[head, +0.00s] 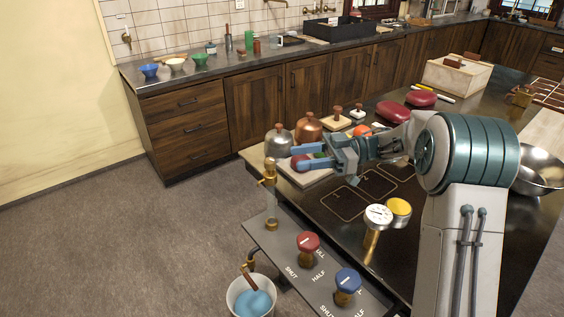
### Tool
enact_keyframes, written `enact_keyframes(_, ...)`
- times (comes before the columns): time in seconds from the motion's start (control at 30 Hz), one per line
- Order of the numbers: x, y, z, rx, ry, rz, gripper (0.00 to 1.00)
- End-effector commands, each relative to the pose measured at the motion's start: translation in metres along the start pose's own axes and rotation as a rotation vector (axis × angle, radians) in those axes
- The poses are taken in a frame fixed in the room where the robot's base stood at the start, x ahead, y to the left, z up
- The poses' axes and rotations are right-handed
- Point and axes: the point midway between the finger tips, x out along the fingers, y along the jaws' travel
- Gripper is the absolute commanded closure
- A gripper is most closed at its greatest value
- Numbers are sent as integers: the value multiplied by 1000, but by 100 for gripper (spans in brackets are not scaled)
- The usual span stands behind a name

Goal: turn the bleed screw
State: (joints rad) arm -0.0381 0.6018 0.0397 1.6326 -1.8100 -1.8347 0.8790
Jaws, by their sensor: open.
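A brass fitting (268,172), which looks like the bleed screw, tops an upright clear tube (272,208) at the left end of the grey panel (272,240). A small brass stub sticks out on its left side. My gripper (294,157) reaches left across the counter with its two blue fingers apart. The fingertips point toward the brass fitting and appear a little to its right in the picture. A dark red round thing and a green thing show between or behind the fingers; I cannot tell their depth. I see no contact with the fitting.
The panel carries a red knob (308,243) and a blue knob (347,284), with a white-topped brass piece (378,217) and a yellow cap (399,208) behind. A bucket (236,290) stands below. Grey (279,140) and copper (308,127) domes sit behind the gripper. Floor at left is clear.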

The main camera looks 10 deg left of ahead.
Motion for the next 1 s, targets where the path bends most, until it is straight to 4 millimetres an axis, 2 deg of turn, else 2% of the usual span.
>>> enact_keyframes(0.1, -24, 0, 1, -1, -1, 1, 57)
enact_keyframes(0.33, -49, 0, 0, -1, 0, -3, 57)
enact_keyframes(0.77, -52, 1, -2, -8, -2, 11, 57)
enact_keyframes(0.87, -49, 11, -10, -47, -13, 89, 57)
enact_keyframes(1.0, -47, 38, -32, -148, -52, 327, 57)
